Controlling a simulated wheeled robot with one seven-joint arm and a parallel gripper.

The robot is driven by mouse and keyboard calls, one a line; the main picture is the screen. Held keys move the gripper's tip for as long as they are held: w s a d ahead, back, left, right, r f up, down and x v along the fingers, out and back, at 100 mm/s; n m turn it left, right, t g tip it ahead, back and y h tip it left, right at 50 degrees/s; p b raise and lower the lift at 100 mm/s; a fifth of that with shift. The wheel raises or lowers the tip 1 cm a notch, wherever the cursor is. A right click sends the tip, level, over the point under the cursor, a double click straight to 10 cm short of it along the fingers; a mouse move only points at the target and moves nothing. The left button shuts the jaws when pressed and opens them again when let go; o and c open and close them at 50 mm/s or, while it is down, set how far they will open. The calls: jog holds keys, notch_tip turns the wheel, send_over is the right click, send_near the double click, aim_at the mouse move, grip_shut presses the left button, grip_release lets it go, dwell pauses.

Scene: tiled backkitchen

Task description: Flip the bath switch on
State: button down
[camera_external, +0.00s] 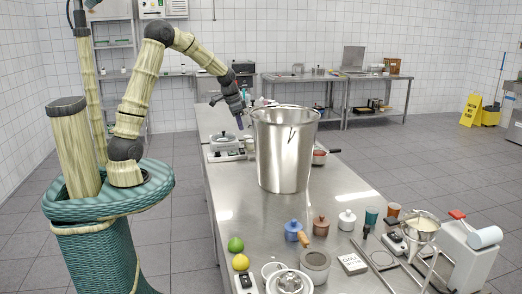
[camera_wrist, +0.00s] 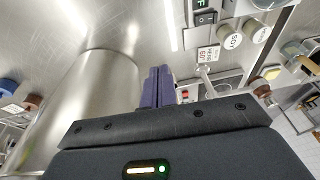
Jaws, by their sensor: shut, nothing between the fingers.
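My gripper (camera_external: 240,121) hangs over the far part of the steel counter, just left of the big steel pot. In the wrist view its purple fingers (camera_wrist: 157,76) are shut together and hold nothing. A dark rocker switch (camera_wrist: 206,18) on a light panel shows at the top of the wrist view, beside a green display. A small red switch (camera_wrist: 184,94) on another unit shows just right of the fingers. I cannot tell which of these is the bath switch. In the external view a low unit (camera_external: 225,154) with a light front sits below my gripper.
The tall steel pot (camera_external: 284,150) stands close to the right of my gripper. Labelled round containers (camera_wrist: 231,40) show near the panel in the wrist view. The counter's near end holds several small jars, a lemon (camera_external: 240,262), a lime (camera_external: 235,244) and a funnel on a stand.

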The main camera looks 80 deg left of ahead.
send_over(242, 149)
jog(key=s+d, duration=0.1)
jog(key=s, duration=0.3)
jog(key=shift+w+r, duration=0.1)
jog(key=shift+r, duration=0.1)
jog(key=p+x, duration=0.1)
jog(key=x, duration=0.5)
jog(key=p+x, duration=0.1)
jog(key=x, duration=0.5)
jog(key=shift+a+f, duration=0.1)
jog(key=shift+f, duration=0.35)
jog(key=shift+a+f+p, duration=0.1)
jog(key=shift+f+p, duration=0.2)
jog(key=shift+f, duration=0.25)
jog(key=shift+a+f+h, duration=0.15)
jog(key=shift+f+h, duration=0.15)
jog(key=shift+h, duration=0.1)
jog(key=shift+d+r, duration=0.1)
jog(key=shift+d, duration=0.15)
